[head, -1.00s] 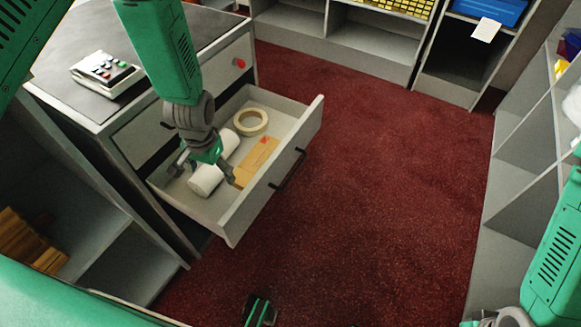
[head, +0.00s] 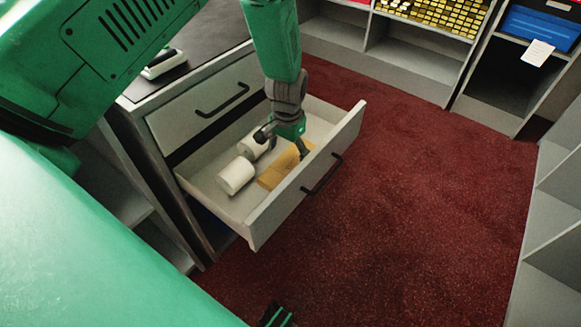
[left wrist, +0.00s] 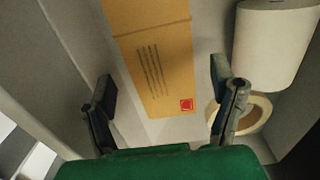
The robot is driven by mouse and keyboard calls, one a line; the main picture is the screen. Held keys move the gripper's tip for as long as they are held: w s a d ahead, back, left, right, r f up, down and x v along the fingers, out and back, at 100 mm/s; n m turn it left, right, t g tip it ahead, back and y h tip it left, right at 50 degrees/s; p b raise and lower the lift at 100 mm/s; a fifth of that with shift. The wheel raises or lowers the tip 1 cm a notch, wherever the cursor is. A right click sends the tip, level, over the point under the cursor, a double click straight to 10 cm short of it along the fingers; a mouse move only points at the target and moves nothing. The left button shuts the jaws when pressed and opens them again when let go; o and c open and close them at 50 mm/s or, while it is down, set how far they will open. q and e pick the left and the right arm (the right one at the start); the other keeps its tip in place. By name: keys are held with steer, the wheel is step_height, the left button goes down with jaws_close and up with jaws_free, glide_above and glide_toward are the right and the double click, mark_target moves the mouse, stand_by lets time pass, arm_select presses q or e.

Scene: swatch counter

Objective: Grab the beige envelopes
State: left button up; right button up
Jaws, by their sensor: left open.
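The beige envelopes (head: 277,173) lie flat in the open drawer (head: 262,224), near its front panel. In the left wrist view the envelopes (left wrist: 150,50) show printed lines and a red stamp mark, and I cannot tell how many there are. My left gripper (head: 283,145) is open and points down over the far part of the envelopes, partly hiding them. In the left wrist view its fingers (left wrist: 164,85) are apart, one on each side of the envelopes, with nothing between them gripped.
White rolls (head: 237,175) lie beside the envelopes in the drawer. A tape ring (left wrist: 256,112) shows by the right finger in the left wrist view. The drawer front has a dark handle (head: 322,173). Red carpet (head: 400,200) is clear, with shelves (head: 420,55) behind.

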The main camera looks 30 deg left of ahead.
mark_target(289, 164)
arm_select(q)
step_height(289, 164, down, 5)
steer(key=b, duration=0.2)
steer(key=shift+d+b, duration=0.15)
steer(key=shift+b, duration=0.15)
steer(key=c, duration=0.8)
steer(key=shift+r, duration=0.1)
